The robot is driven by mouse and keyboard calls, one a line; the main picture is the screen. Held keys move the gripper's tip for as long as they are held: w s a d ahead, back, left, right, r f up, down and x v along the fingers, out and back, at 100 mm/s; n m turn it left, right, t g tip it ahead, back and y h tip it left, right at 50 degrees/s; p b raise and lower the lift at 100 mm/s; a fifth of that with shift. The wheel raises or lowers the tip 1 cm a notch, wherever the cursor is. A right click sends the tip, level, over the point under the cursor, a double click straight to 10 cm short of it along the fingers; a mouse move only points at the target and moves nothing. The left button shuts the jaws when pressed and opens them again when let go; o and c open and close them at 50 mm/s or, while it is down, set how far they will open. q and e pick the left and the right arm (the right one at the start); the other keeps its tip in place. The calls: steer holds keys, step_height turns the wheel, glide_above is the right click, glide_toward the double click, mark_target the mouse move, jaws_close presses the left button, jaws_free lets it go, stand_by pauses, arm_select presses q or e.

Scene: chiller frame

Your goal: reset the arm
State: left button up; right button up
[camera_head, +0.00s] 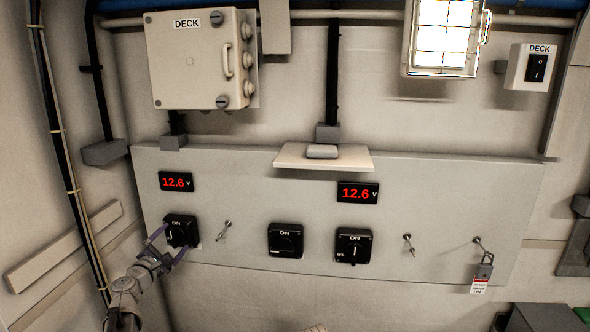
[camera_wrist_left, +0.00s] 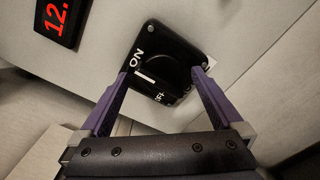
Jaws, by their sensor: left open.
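My left gripper (camera_head: 172,243) is open at the left black rotary switch (camera_head: 180,231) on the grey panel (camera_head: 215,170). In the left wrist view the purple fingers of my left gripper (camera_wrist_left: 161,83) stand on either side of this switch (camera_wrist_left: 172,55), which is marked ON. Its knob shows between the fingers; I cannot tell whether the fingertips touch the housing. My right gripper is not in view.
Two more rotary switches (camera_head: 286,240) (camera_head: 353,246) and small toggles (camera_head: 224,231) (camera_head: 408,244) sit to the right. A padlock with a tag (camera_head: 484,271) hangs at the right. Two displays (camera_head: 176,181) (camera_head: 357,192) read 12.6 V. A small shelf (camera_head: 290,156) juts out at the top.

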arm_select(q)
steer(key=n, duration=0.5)
steer(key=shift+a+n, duration=0.15)
steer(key=shift+n, duration=0.25)
steer(key=n, duration=0.4)
steer(key=shift+s+a+n, duration=0.15)
steer(key=shift+n, duration=0.15)
